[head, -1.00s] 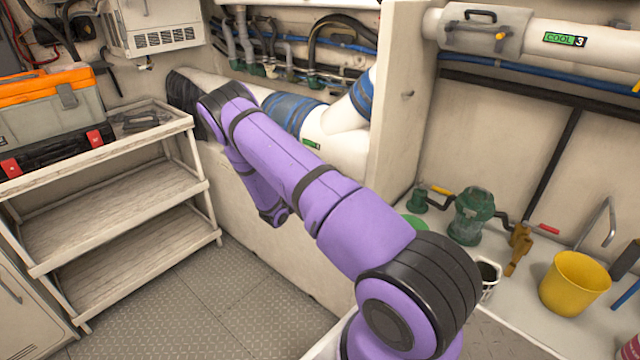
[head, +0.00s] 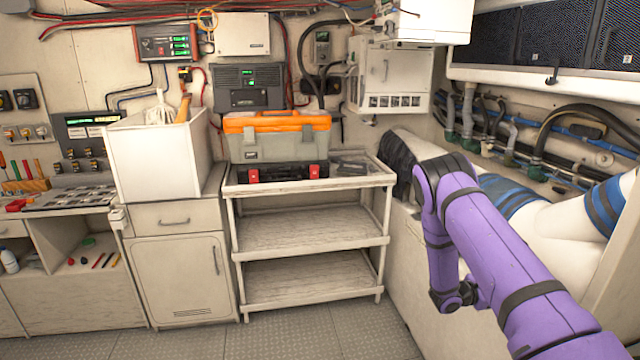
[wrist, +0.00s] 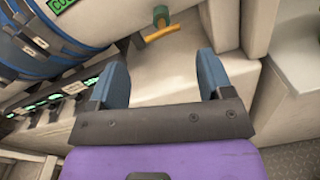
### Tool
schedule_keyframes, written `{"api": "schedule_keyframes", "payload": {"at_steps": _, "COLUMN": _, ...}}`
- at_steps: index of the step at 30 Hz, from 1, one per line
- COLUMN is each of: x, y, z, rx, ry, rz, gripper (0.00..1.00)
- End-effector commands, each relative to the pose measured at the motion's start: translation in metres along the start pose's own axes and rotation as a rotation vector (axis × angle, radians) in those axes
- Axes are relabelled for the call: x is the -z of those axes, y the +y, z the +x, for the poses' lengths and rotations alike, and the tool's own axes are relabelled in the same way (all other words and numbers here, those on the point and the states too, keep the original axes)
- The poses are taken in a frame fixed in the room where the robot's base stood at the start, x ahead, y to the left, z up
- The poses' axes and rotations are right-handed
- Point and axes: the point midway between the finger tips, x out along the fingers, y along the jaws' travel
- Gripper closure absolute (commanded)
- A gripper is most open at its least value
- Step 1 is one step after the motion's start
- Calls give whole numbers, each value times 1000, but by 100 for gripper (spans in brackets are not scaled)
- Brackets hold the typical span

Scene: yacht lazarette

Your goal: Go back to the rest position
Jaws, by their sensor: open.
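My gripper (wrist: 161,82) shows in the wrist view with its two blue-grey fingers apart and nothing between them. A pale bench or ledge surface lies beyond the fingers. In the head view my purple arm reaches from the lower right toward the pale side bench. The gripper itself cannot be made out in the head view.
A shelf rack (head: 310,243) holds an orange-topped toolbox (head: 277,137). A white bin (head: 157,160) stands on a cabinet (head: 180,275) beside it. White ducting with blue bands (head: 508,195) runs along the right. A yellow-handled valve (wrist: 160,30) is above the fingers. The floor (head: 300,330) before the rack is clear.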

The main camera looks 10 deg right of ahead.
Motion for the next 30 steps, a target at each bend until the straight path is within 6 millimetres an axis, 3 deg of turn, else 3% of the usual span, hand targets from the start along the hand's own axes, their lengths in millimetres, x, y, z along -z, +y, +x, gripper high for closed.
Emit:
{"api": "schedule_keyframes", "payload": {"at_steps": 6, "x": -67, "y": 11, "z": -14, "rx": 138, "ry": 38, "rz": 141, "gripper": 27}}
{"api": "schedule_keyframes", "payload": {"at_steps": 14, "x": -151, "y": 10, "z": -40, "rx": 327, "ry": 121, "rz": 331, "gripper": 27}}
{"api": "schedule_keyframes", "payload": {"at_steps": 30, "x": -298, "y": -26, "z": -116, "rx": 656, "ry": 378, "rz": 707, "gripper": 27}}
